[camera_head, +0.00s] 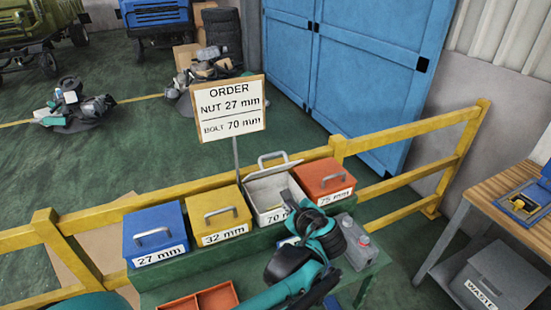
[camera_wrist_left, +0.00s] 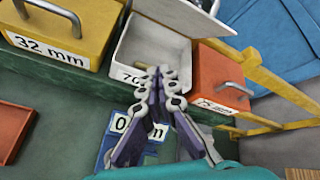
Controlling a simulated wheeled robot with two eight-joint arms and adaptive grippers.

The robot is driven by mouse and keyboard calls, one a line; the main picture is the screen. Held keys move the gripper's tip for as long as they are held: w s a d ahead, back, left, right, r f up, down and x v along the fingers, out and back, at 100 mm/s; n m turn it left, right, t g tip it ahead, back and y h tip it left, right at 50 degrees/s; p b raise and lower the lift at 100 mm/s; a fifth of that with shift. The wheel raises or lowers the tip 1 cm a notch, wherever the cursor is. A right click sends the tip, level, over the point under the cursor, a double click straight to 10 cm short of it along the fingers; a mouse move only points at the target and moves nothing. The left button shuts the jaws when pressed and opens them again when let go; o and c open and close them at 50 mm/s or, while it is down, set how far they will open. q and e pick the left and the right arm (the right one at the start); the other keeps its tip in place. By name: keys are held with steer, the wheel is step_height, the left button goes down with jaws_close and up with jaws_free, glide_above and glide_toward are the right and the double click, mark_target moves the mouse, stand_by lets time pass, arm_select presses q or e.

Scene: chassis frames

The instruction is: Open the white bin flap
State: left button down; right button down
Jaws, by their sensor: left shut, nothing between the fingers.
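The white bin (camera_head: 264,196) stands on a green bench between the yellow and red bins, its label partly hidden and reading "70". Its white flap (camera_head: 273,170), with a grey handle, is raised at a slant and the bin's inside shows. In the left wrist view the open white bin (camera_wrist_left: 140,45) lies just beyond the fingers and the raised flap (camera_wrist_left: 188,14) leans on its far right side. A small brass-coloured item is partly visible inside. My left gripper (camera_head: 291,201) is shut and empty at the bin's front edge; its fingers (camera_wrist_left: 160,78) cover part of the label.
Blue (camera_head: 155,233), yellow (camera_head: 218,214) and red (camera_head: 324,181) lidded bins share the row. A grey canister (camera_head: 356,243) stands right of my arm. An order sign (camera_head: 231,111) and a yellow railing (camera_head: 410,132) rise behind. A red tray (camera_head: 205,299) lies in front.

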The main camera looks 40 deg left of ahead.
mark_target(273, 154)
arm_select(q)
steer(key=w+a+r+m+y, duration=0.3)
steer(key=w+r+m+y, duration=0.15)
steer(key=m, duration=0.25)
steer(key=shift+t, duration=0.3)
steer(key=x, duration=0.6)
steer(key=b+x, duration=0.1)
steer(key=x, duration=0.3)
steer(key=shift+a+r, duration=0.1)
steer(key=shift+r, duration=0.3)
steer(key=shift+a+r+h+p, duration=0.25)
steer(key=shift+r+p, duration=0.1)
steer(key=shift+p, duration=0.1)
steer(key=shift+w+a+r+h+p, duration=0.45)
steer(key=shift+a+p, duration=0.2)
steer(key=shift+p, duration=0.35)
steer(key=w+a+r+g+h+p, duration=0.2)
steer(key=w+a+h+p, duration=0.2)
steer(key=a+p, duration=0.2)
steer(key=shift+a+g, duration=0.4)
steer(key=shift+a, duration=0.5)
